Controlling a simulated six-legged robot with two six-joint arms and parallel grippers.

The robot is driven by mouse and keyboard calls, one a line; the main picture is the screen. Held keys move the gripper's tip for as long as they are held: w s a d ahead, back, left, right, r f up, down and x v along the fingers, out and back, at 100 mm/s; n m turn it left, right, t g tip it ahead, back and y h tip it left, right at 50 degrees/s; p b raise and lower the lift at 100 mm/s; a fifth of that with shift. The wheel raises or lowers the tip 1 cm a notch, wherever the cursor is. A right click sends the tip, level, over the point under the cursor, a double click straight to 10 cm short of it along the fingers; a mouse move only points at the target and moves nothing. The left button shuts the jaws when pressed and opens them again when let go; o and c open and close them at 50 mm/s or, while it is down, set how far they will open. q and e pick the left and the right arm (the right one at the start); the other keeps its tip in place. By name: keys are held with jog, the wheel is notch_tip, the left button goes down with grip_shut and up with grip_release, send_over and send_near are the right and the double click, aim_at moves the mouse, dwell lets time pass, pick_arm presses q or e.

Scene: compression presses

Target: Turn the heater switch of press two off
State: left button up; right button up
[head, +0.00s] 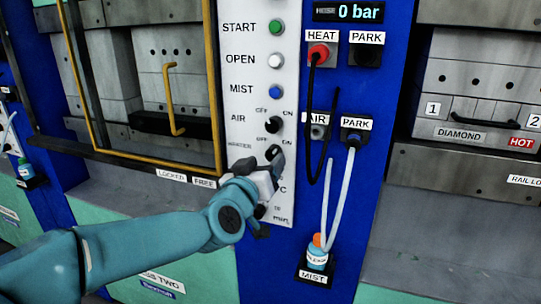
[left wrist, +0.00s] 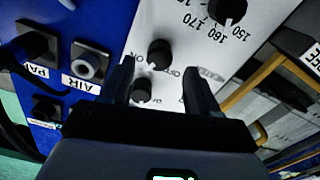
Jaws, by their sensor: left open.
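The heater switch (head: 273,152) is a small black knob on the white control panel (head: 258,92) of press two, with OFF and ON printed above it. In the left wrist view the heater switch (left wrist: 160,52) shows upside down, beyond the fingertips. My left gripper (head: 263,163) is open and empty, right at the panel beside this knob, hiding part of its surroundings. In the left wrist view its fingers (left wrist: 160,88) stand apart, with the air switch (left wrist: 140,92) showing between them. My right gripper is not in view.
The air switch (head: 271,125) sits just above the heater switch. The temperature dial (left wrist: 225,8) is below it, mostly hidden in the head view. Black and white hoses (head: 312,130) hang to the right. A yellow-framed guard (head: 213,90) stands to the left.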

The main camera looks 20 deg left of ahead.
aim_at(271, 156)
pick_arm(q)
jog(key=w, duration=0.4)
jog(key=shift+w, duration=0.1)
jog(key=shift+d, duration=0.1)
jog(key=c, duration=1)
jog(key=shift+c, duration=0.2)
